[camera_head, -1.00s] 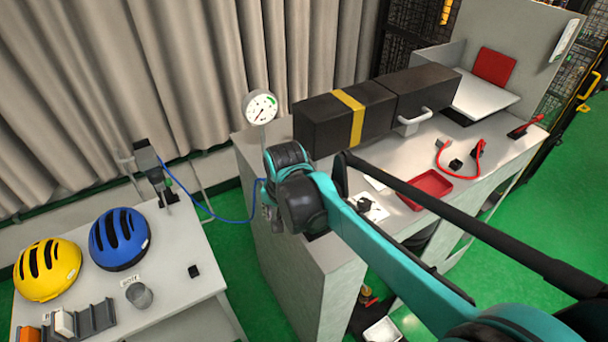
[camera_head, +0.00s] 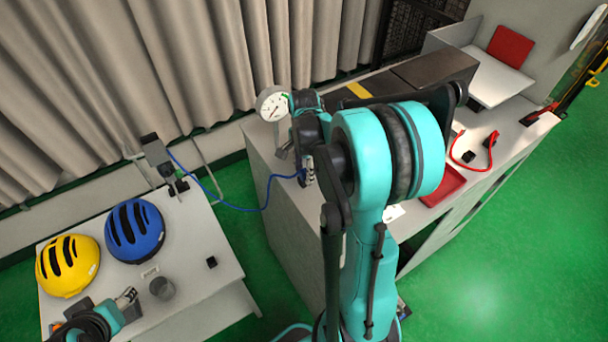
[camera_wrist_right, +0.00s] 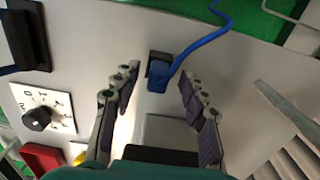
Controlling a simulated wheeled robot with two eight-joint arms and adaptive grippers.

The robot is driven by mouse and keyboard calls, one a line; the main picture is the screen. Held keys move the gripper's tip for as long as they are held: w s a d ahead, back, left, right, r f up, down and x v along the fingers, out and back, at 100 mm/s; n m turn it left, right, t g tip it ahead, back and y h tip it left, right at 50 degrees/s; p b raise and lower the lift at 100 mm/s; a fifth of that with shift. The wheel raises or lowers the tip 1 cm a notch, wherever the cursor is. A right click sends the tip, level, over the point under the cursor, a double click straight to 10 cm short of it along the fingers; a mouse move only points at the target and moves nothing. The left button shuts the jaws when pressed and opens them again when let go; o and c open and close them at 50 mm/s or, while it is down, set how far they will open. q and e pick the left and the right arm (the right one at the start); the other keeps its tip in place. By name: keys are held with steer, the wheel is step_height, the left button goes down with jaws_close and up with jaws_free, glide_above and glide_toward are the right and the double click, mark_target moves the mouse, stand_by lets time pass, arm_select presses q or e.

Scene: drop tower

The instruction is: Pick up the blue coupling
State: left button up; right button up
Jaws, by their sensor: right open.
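The blue coupling (camera_wrist_right: 157,78) shows in the right wrist view, at the end of a blue hose and against a small black holder (camera_wrist_right: 160,58) on the grey bench top. My right gripper (camera_wrist_right: 160,84) is open, with one finger on each side of the coupling; I cannot tell whether they touch it. In the head view my right gripper (camera_head: 308,165) is at the bench's left end, where the blue hose (camera_head: 240,207) ends; the coupling is not clear there. My left gripper (camera_head: 128,298) is low at the left, over the helmet table; its opening is too small to judge.
A pressure gauge (camera_head: 273,105) stands close to my right gripper. A black block with a yellow band (camera_head: 358,90) and a red tray (camera_head: 443,187) are on the bench. The left table (camera_head: 215,250) holds a yellow helmet (camera_head: 68,266), a blue helmet (camera_head: 134,231) and a grey cup (camera_head: 162,288).

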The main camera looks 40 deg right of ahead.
steer(key=shift+f, duration=0.3)
steer(key=shift+s, duration=0.15)
steer(key=c, duration=0.9)
steer(key=shift+c, duration=0.2)
steer(key=shift+r, duration=0.15)
